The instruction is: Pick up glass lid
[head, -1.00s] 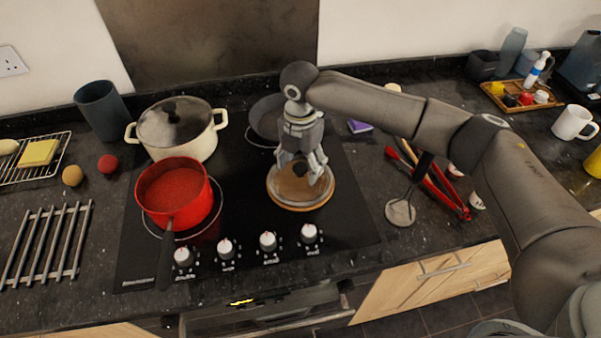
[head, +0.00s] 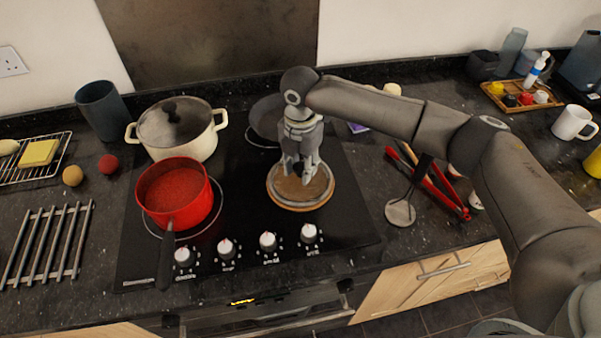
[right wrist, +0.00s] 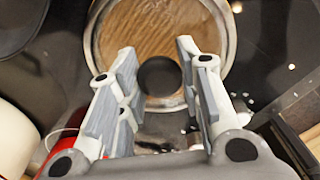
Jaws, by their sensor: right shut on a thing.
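The glass lid (head: 292,196) is round and clear with a steel rim and a dark knob. It lies over a round wooden board (head: 303,208) on the front right of the hob. My right gripper (head: 300,172) points down over the lid's middle and is shut on its knob. In the right wrist view the fingers (right wrist: 159,66) stand on both sides of the black knob, and the lid (right wrist: 228,50) shows wood through its glass. I cannot tell whether the lid touches the board. My left gripper is not in view.
A red saucepan (head: 178,200) and a cream pot (head: 190,148) with its own lid (head: 155,128) stand left of the gripper. A dark pan (head: 264,122) sits behind it. Red tongs (head: 440,192) and a skimmer (head: 400,212) lie to the right. Hob knobs line the front.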

